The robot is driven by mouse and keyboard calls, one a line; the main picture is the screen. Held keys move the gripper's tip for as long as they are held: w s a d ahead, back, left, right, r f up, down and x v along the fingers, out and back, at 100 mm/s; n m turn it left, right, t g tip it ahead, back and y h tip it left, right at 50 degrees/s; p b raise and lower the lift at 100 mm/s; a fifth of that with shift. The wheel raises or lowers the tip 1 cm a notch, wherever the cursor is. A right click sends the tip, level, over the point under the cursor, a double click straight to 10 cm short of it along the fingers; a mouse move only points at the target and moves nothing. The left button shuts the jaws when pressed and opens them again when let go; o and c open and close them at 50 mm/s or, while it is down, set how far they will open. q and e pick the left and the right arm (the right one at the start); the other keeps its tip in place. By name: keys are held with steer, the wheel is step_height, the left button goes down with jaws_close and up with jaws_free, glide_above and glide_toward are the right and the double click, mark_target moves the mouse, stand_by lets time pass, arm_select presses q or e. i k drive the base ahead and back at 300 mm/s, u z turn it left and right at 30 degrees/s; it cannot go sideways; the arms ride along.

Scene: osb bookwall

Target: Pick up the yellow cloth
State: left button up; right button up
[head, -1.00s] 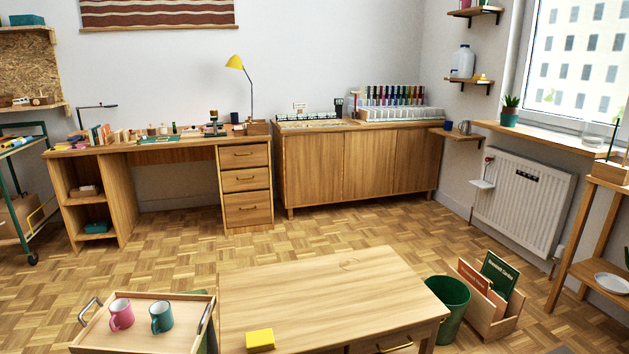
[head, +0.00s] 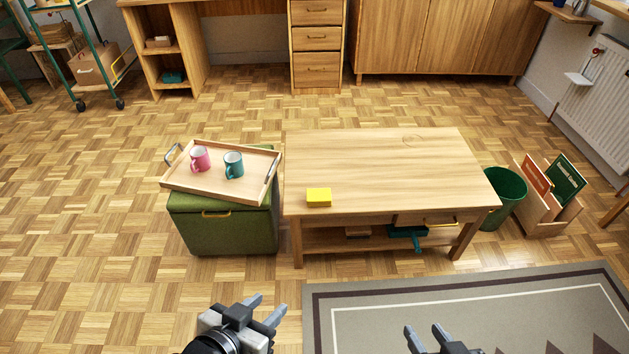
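The yellow cloth (head: 319,197) is a small folded block in the head view. It lies on the wooden coffee table (head: 390,160), close to the table's front left corner. My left gripper (head: 266,308) is at the bottom of the view, in front of the table and left of the cloth, with its fingers apart and nothing between them. My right gripper (head: 425,335) is at the bottom edge, right of the cloth, with its fingers apart and empty. Both grippers are clear of the cloth.
A tray (head: 221,191) with a pink mug (head: 200,158) and a teal mug (head: 234,164) rests on a green ottoman (head: 223,229) left of the table. A green bin (head: 505,198) and a book crate (head: 548,213) stand right. A grey rug (head: 480,315) lies in front.

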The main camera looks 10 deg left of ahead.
mark_target(316, 197)
steer(key=u, duration=0.15)
steer(key=i, duration=1.35)
steer(key=z, duration=0.25)
